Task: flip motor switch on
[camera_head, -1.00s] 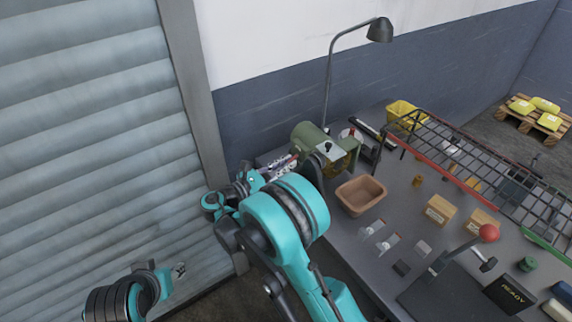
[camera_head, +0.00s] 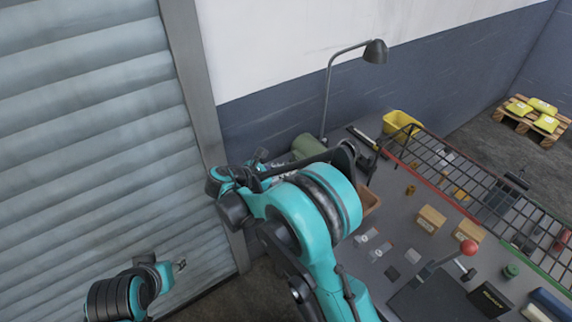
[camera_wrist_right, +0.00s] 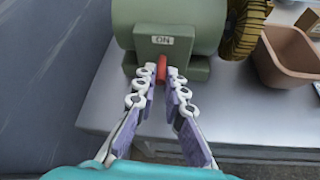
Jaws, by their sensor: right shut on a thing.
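The green motor (camera_head: 308,145) stands at the back left of the workbench, mostly hidden behind my right arm in the head view. In the right wrist view the motor housing (camera_wrist_right: 185,20) has an "ON" label (camera_wrist_right: 162,40) above a small red switch (camera_wrist_right: 161,68). My right gripper (camera_wrist_right: 160,80) is shut on the red switch, its fingertips on either side of it. My left gripper (camera_head: 180,264) is at the lower left in front of the shutter, away from the bench. Its jaws are too small there to tell their state.
A brown bin (camera_wrist_right: 290,55) sits right of the motor. The desk lamp (camera_head: 374,52) rises behind it. A yellow bin (camera_head: 402,122), a wire rack (camera_head: 480,180), cardboard boxes (camera_head: 431,218) and a red-knobbed lever (camera_head: 468,247) lie further right. The shutter (camera_head: 90,150) borders the left side.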

